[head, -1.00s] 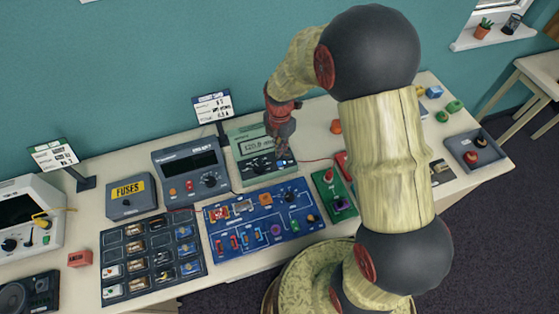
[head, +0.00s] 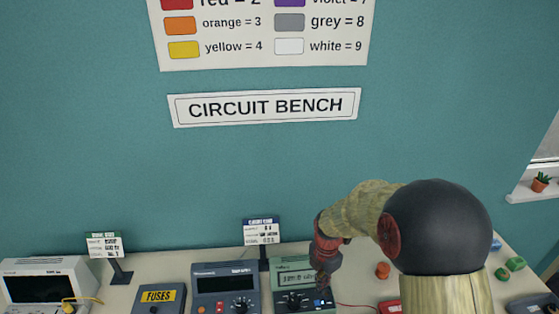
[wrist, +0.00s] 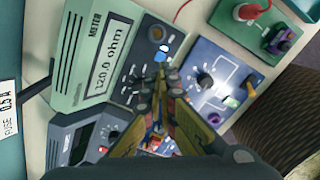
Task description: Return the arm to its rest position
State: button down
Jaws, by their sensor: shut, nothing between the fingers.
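My arm reaches over the bench from the right in the head view, bent at a dark round joint. My gripper (head: 323,283) points down in front of the green meter (head: 294,275), close to its right side. In the wrist view my gripper (wrist: 160,82) has its fingers together, with nothing between them. The meter (wrist: 95,62) reads 120.0 ohm there, and its blue-and-white button (wrist: 163,48) lies just beyond the fingertips. Whether the fingertips touch the meter I cannot tell.
A grey power unit (head: 226,284), a FUSES box (head: 160,298) and an oscilloscope (head: 47,285) stand left of the meter. A blue circuit board (wrist: 215,72) and a green module (wrist: 278,38) lie near the gripper.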

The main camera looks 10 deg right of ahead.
jog(key=s+r+m+t+b, duration=0.2)
jog(key=s+r+m+b, duration=0.4)
jog(key=s+m, duration=0.5)
jog(key=s+r+m+t+b, duration=0.3)
jog(key=s+r+m+b, duration=0.3)
jog(key=s+r+m, duration=0.3)
jog(key=s+m, duration=0.2)
jog(key=m, duration=0.2)
jog(key=shift+t+b, duration=0.3)
jog(key=shift+b, duration=0.05)
jog(key=shift+r, duration=0.1)
